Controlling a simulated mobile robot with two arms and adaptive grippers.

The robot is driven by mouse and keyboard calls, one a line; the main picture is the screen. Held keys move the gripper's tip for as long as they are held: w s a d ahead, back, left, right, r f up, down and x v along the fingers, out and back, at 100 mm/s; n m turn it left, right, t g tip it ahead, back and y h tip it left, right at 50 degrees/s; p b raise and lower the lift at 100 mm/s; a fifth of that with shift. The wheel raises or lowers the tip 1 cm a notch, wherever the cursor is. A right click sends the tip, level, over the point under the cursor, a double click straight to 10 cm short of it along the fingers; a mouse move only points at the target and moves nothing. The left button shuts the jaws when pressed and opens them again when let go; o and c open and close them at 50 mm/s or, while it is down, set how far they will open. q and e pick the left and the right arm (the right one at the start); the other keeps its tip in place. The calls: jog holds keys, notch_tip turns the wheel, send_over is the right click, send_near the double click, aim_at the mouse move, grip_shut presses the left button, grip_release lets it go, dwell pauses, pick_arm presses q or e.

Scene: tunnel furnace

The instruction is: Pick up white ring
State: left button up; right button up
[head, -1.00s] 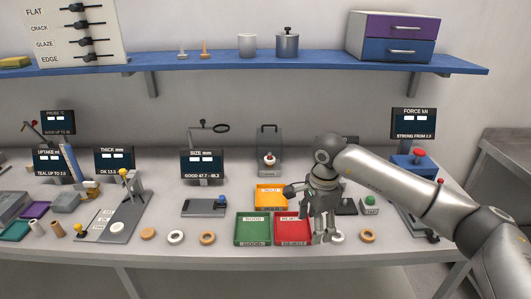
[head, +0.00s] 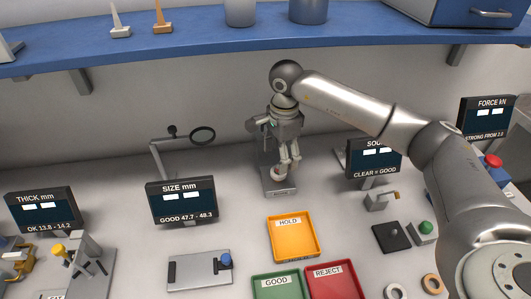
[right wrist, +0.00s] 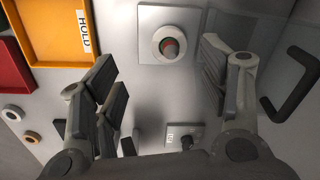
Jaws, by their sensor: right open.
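A white ring (right wrist: 170,43) with a red centre sits on a pale square plate in the right wrist view. My right gripper (right wrist: 158,62) is open, with one finger to the left of the ring and one to the right; no contact shows. Another white ring (head: 395,291) lies on the bench at the front right, beside a tan ring (head: 433,284). My left gripper is not in view.
An orange HOLD tray (head: 293,258) lies in front of the station, with a green GOOD tray (head: 277,290) and red REJECT tray (head: 350,284) nearer. A black handle (right wrist: 292,85) and clear panel stand close to the right finger. SIZE (head: 181,201) and SOUND (head: 374,158) displays flank the station.

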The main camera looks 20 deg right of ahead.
aim_at(276, 167)
jog(key=shift+w+f, duration=0.1)
jog(key=shift+w, duration=0.2)
jog(key=shift+f, duration=0.25)
jog(key=shift+s+f+p, duration=0.1)
jog(key=shift+f+p, duration=0.55)
jog(key=shift+f, duration=0.1)
jog(key=f+p, duration=0.1)
jog(key=f, duration=0.1)
jog(key=w+f+p, duration=0.1)
jog(key=f, duration=0.1)
jog(key=shift+a+f, duration=0.15)
jog(key=shift+f, duration=0.35)
jog(key=c, duration=1.1)
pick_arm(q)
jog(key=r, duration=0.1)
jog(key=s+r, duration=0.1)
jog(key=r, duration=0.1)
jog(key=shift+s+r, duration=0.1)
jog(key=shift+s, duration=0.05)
pick_arm(e)
jog(key=shift+c, duration=0.2)
jog(key=shift+r, duration=0.2)
